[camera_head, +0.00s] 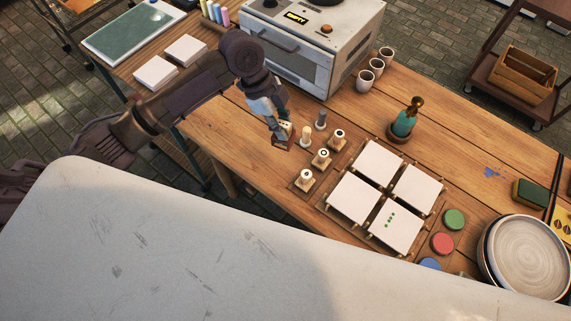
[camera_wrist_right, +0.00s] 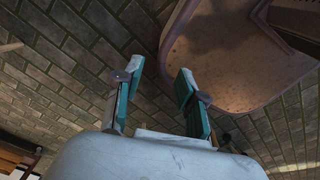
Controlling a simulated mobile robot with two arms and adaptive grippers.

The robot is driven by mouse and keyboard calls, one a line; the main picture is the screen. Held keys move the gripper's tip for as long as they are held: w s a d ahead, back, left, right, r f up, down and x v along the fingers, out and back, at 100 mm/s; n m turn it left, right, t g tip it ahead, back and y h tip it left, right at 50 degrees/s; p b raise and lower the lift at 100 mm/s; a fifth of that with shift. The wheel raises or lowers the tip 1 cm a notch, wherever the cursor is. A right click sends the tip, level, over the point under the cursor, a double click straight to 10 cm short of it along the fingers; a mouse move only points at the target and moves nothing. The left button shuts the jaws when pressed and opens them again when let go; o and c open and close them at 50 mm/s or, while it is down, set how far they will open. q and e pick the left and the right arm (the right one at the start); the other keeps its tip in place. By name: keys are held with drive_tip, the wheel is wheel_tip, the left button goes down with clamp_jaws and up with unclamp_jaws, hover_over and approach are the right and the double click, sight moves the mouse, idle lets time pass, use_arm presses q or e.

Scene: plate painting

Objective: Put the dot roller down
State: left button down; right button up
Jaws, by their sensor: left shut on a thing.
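I cannot tell whether the tool touches the table or rack. One white tile (camera_head: 395,226) bears green dots. My right gripper (camera_wrist_right: 156,95) shows in the right wrist view, open and empty.
Blank white tiles (camera_head: 354,197) lie right of the rack, near colour pads (camera_head: 443,243). Bare wood (camera_head: 240,125) lies left of the gripper.

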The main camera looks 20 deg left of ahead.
use_arm(q)
drive_tip(key=m, duration=0.1)
drive_tip(key=f+m, duration=0.1)
drive_tip(key=f+g, duration=0.1)
drive_tip(key=shift+s+d+f+m, duration=0.2)
drive_tip(key=shift+s+d+m, duration=0.1)
drive_tip(key=shift+d+m, duration=0.1)
wheel_tip(320, 180, down, 5)
drive_tip(key=shift+f+p, duration=0.2)
drive_tip(key=shift+p, duration=0.35)
wheel_tip(320, 180, down, 4)
drive_tip(key=shift+f+p, duration=0.15)
drive_tip(key=shift+p, duration=0.15)
use_arm(e)
drive_tip(key=shift+w+r, duration=0.65)
drive_tip(key=shift+r, duration=0.25)
